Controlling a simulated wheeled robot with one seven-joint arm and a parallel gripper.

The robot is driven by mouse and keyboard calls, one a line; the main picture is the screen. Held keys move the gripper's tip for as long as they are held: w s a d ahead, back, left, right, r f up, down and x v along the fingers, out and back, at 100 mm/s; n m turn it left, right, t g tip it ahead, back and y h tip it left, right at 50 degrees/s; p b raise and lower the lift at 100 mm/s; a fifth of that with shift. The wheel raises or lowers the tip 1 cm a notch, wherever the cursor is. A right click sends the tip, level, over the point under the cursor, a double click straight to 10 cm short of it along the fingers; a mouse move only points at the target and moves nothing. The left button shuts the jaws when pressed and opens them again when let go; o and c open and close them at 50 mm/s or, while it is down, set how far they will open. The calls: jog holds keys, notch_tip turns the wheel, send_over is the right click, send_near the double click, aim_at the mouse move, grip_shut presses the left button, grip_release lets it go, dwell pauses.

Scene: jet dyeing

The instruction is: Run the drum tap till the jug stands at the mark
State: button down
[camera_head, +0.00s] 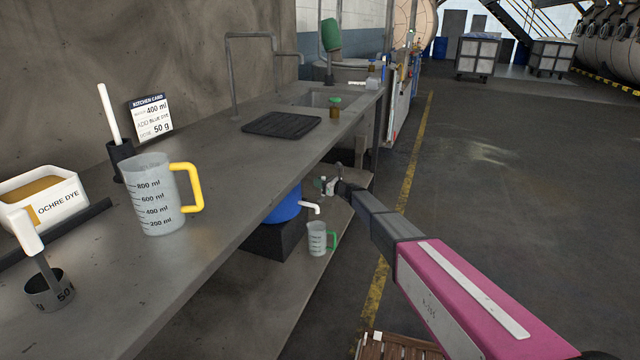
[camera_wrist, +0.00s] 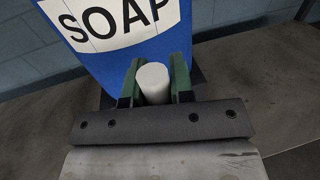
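The blue drum (camera_head: 283,206) stands on a low shelf under the counter. Its white tap (camera_head: 311,207) sticks out to the right. A small clear jug (camera_head: 317,239) with a green handle stands below the tap; its marks and level are too small to read. My gripper (camera_head: 328,186) is just up and right of the tap, with a visible gap between them. In the wrist view the drum (camera_wrist: 95,45) carries a SOAP label. A white rounded piece, seemingly the tap (camera_wrist: 153,82), shows between my parted green fingers; contact cannot be made out.
A larger jug (camera_head: 158,196) with a yellow handle, an ochre dye box (camera_head: 62,212), a small cup (camera_head: 48,290) and a card (camera_head: 151,117) stand on the counter (camera_head: 225,170). The counter overhangs the drum.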

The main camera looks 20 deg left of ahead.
jog(key=shift+w+f+m, duration=0.1)
jog(key=shift+w+m, duration=0.65)
jog(key=shift+m, duration=0.05)
jog(key=shift+d, duration=0.1)
jog(key=c, duration=1)
grip_release()
jog(key=v, duration=1)
jog(key=shift+d, duration=0.4)
jog(key=shift+s, duration=0.1)
